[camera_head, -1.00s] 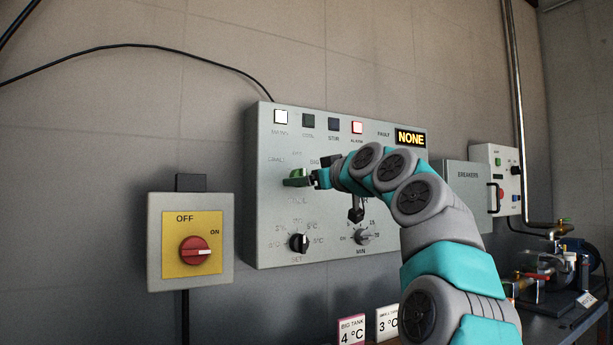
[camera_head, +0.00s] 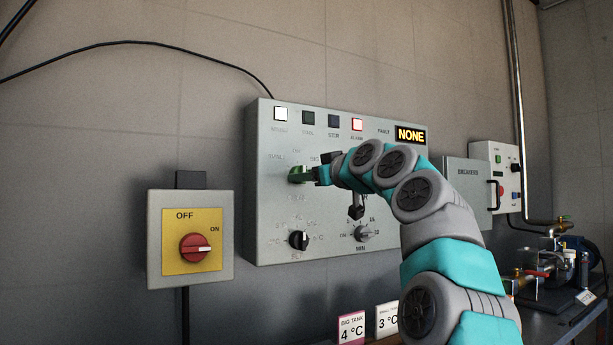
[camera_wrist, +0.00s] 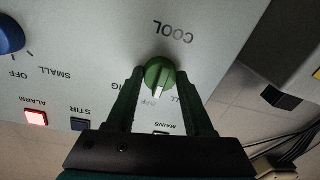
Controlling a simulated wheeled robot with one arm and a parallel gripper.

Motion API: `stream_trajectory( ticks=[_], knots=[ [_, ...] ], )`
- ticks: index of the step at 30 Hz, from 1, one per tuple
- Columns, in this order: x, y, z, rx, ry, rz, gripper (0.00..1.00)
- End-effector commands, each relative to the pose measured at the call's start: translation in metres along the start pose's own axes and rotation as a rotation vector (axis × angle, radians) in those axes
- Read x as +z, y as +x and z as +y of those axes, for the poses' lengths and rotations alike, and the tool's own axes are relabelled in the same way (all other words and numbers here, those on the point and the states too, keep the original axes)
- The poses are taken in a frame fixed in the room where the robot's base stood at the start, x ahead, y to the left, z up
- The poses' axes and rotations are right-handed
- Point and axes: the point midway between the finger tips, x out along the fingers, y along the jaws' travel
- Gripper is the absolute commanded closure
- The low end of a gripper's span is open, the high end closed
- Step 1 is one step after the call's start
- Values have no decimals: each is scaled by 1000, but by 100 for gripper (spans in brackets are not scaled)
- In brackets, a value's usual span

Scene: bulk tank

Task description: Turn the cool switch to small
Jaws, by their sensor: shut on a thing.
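The cool switch is a green knob (camera_head: 297,175) at the left of the grey control panel (camera_head: 275,215). In the wrist view the green knob (camera_wrist: 158,73) sits between the two dark fingers of my gripper (camera_wrist: 160,82), which is shut on it. That view is upside down. The knob's white mark points down near the OFF label, just right of it. The SMALL label is partly hidden behind the right finger, and the BIG label partly behind the left. In the head view my gripper (camera_head: 312,176) reaches the knob from the right.
A black set knob (camera_head: 299,240) and a minutes knob (camera_head: 362,233) are lower on the panel. A blue stir knob (camera_wrist: 8,36) is left in the wrist view. A red main switch (camera_head: 195,248) is at left; a breaker box (camera_head: 467,190) is right.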

Motion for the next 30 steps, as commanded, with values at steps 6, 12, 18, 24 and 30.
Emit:
stream_trajectory(
  ticks=[6, 12, 18, 24, 30],
  knots=[
    [0, 0, -1, -1, -6, 0, 100],
    [-1, 0, 0, -1, -33, -1, 100],
    [-2, -1, 0, 1, -83, -3, 100],
    [-2, 0, 0, -2, -141, -8, 100],
    [-2, 0, 1, 1, -199, -11, 100]
  ],
)
